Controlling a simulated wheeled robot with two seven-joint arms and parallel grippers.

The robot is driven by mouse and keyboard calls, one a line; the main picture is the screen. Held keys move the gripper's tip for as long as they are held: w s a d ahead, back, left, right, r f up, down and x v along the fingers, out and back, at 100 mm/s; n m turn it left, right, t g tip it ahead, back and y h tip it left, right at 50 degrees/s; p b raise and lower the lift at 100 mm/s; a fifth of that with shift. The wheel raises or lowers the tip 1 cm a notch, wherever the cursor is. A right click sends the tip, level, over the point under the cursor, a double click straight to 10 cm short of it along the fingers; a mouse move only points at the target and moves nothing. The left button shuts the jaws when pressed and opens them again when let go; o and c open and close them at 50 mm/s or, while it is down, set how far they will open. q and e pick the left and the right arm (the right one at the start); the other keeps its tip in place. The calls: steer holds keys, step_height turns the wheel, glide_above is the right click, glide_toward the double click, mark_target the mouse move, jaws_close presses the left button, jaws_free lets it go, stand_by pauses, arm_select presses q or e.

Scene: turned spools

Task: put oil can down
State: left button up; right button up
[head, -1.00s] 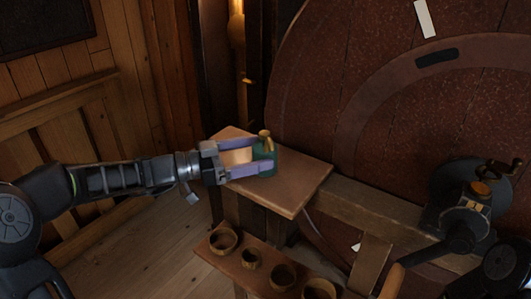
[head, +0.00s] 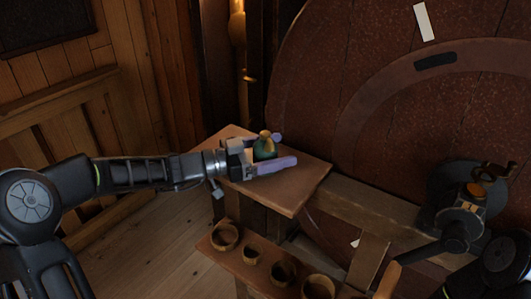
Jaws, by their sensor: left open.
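The oil can (head: 265,149), green with a brass-coloured top, stands upright on the small wooden table (head: 292,198). My left gripper (head: 279,149) reaches in from the left, its two purple fingers spread on either side of the can. It is open, and the near finger hides the can's lower part. Whether a finger touches the can I cannot tell. My right arm shows at the lower right edge; its gripper cannot be made out clearly.
A lower wooden shelf (head: 262,271) in front holds several round wooden cups. A large dark red wheel (head: 400,110) stands behind the table. A crank mechanism (head: 468,205) is at the right. The table's front right part is bare.

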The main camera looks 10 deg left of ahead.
arm_select(q)
steer(key=shift+c, duration=0.3)
jaws_close()
stand_by(0.8)
